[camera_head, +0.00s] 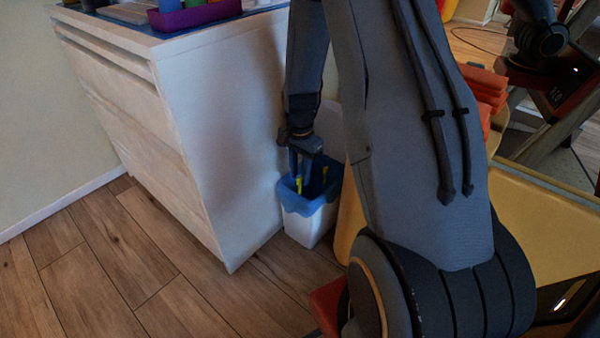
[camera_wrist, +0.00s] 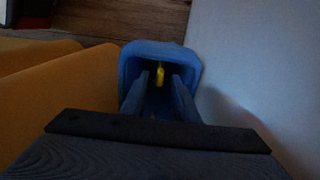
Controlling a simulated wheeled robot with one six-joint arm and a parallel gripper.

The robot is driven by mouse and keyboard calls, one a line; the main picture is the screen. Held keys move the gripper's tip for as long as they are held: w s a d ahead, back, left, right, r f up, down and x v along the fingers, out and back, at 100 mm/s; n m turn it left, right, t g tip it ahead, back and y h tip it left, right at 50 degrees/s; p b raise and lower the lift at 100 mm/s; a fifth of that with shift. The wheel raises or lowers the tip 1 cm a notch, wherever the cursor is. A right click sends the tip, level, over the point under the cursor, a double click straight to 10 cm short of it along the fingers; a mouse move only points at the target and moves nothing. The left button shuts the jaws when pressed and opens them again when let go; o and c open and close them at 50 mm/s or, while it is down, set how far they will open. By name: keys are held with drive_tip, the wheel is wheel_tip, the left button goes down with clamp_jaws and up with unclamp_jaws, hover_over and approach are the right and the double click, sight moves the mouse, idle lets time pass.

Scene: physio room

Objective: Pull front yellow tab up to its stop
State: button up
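A small white bin (camera_head: 304,226) with a blue liner (camera_head: 313,206) folded over its rim stands on the floor. Two yellow tabs show at its mouth in the head view: the front one (camera_head: 299,184) on the near side and another (camera_head: 325,174) farther back. My gripper (camera_head: 302,174) points down into the bin's mouth from above. In the wrist view its two fingers (camera_wrist: 160,85) are apart, with a yellow tab (camera_wrist: 160,74) seen between their tips. I cannot tell whether a finger touches it. A small yellow spot shows lower between the fingers.
A white cabinet (camera_head: 215,130) stands close to the bin's left, with a purple tray (camera_head: 195,16) on top. Yellow padded furniture (camera_head: 540,222) is to the right. Wooden floor (camera_head: 110,265) is clear at front left.

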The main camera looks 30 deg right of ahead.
sight(300, 177)
drive_tip(key=shift+r, duration=0.1)
drive_tip(key=shift+r+p, duration=1.5)
drive_tip(key=shift+r, duration=2.3)
